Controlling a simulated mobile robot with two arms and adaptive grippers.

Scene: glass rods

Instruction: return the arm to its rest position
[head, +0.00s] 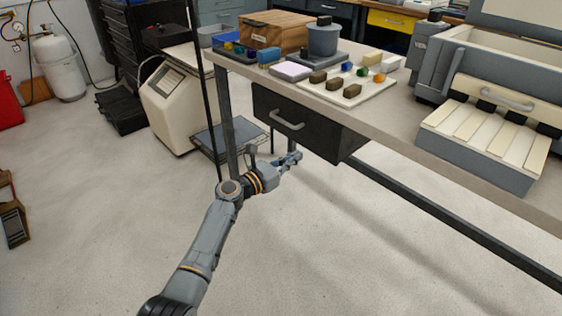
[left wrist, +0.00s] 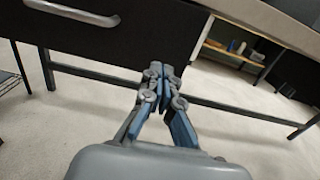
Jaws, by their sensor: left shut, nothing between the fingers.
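My left gripper (head: 291,158) is in the middle of the head view, at the end of my outstretched left arm. It is below the table top, beside the black drawer unit (head: 300,122) under the table. In the left wrist view the fingers of my left gripper (left wrist: 158,72) meet at the tips, with nothing between them. The drawer's grey handle (left wrist: 72,12) is up and to the left of the fingertips there. My right gripper does not show in either view.
The table (head: 470,182) carries a white board (head: 375,95) with coloured pieces, a wooden box (head: 277,28), and a grey machine (head: 478,155) at the right. A table leg (head: 224,105) stands left of the gripper. The floor (head: 330,250) in front is clear.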

